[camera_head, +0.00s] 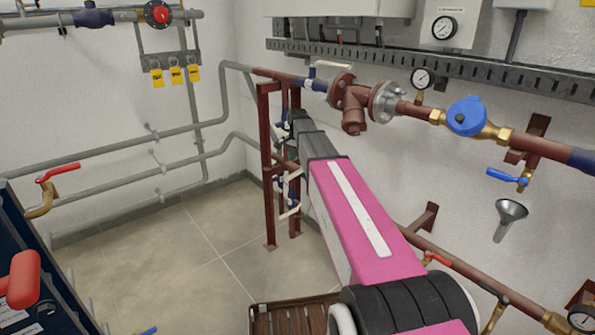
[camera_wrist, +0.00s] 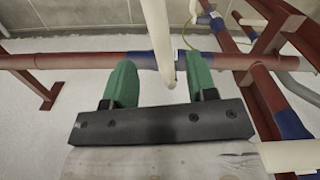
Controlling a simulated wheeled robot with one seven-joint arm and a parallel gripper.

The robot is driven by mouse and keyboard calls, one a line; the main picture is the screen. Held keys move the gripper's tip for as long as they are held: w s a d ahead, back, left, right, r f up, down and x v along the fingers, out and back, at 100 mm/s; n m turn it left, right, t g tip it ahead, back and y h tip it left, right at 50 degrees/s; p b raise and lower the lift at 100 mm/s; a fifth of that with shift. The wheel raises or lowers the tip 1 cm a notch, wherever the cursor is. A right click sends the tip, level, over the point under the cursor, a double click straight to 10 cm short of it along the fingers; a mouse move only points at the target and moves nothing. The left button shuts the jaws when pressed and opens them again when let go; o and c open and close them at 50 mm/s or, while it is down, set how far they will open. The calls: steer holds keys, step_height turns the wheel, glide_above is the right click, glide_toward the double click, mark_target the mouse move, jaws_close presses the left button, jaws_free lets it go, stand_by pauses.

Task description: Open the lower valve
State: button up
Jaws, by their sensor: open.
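In the wrist view my gripper (camera_wrist: 160,64) has its two green fingers spread apart. A long white valve lever (camera_wrist: 156,40) comes down from the top of the picture, and its end lies in the gap between the fingers, nearer the right one. No contact with either finger shows. Behind it a red-brown pipe (camera_wrist: 85,60) has a blue section (camera_wrist: 139,59), probably the valve's body. In the head view white levers with blue fittings (camera_head: 291,180) show low on the red frame (camera_head: 266,150). My arm hides much of the gripper there.
An upper red-brown pipe (camera_head: 545,145) runs along the right wall, with a white-handled valve (camera_head: 327,67), a gauge and a blue-capped fitting. A funnel (camera_head: 511,211) hangs below. Red frame bars (camera_wrist: 268,100) stand close to my gripper's right. The floor (camera_head: 180,255) left of the frame is clear.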

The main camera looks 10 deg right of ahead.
mark_target(298, 171)
steer(key=shift+f, duration=2.9)
jaws_close()
